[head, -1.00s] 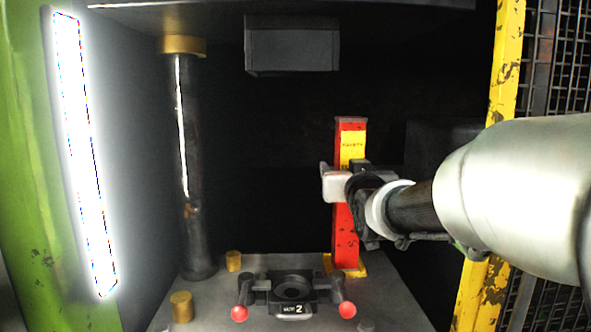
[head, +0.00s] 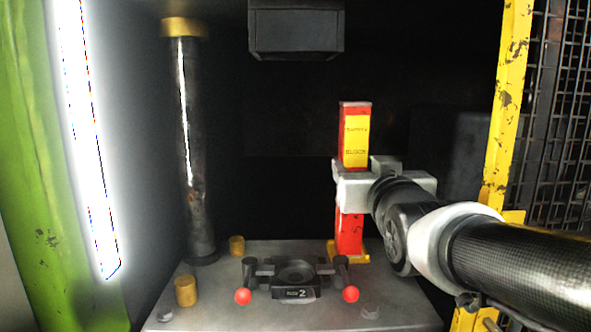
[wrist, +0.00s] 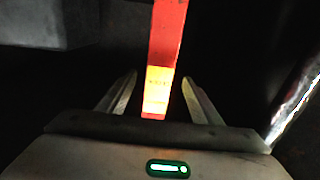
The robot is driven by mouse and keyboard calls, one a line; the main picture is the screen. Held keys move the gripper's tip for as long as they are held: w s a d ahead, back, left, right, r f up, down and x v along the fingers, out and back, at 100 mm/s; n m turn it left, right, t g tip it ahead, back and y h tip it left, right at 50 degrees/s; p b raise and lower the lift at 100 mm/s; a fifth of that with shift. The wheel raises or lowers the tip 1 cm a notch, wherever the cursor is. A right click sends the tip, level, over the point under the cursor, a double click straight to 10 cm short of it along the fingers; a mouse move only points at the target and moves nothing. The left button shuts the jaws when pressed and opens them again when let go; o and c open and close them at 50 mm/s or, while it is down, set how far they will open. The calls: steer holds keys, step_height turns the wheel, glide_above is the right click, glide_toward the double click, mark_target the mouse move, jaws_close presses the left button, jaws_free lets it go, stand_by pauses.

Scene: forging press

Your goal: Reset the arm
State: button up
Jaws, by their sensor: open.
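My gripper (head: 340,178) is open at the red safety block (head: 350,232), about halfway up its height, in the head view. The block is an upright red post with a yellow label, standing on a yellow foot on the press bed. In the wrist view my gripper (wrist: 160,77) has one finger on each side of the red and yellow safety block (wrist: 166,40), with dark gaps beside it. I cannot tell whether the block is between the fingers or just beyond their tips. My arm comes in from the right.
A lower die (head: 294,270) marked 2, with two red-knobbed handles, sits on the press bed (head: 215,310). The dark upper block (head: 296,30) hangs above. A steel column (head: 190,150) stands left.

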steer(key=shift+s, duration=0.25)
steer(key=s+f+g+p, duration=0.4)
steer(key=s+f+g, duration=0.2)
steer(key=s, duration=0.5)
steer(key=s+f+g+p, duration=0.4)
steer(key=s+f+g, duration=0.2)
steer(key=s, duration=0.5)
steer(key=shift+f, duration=0.65)
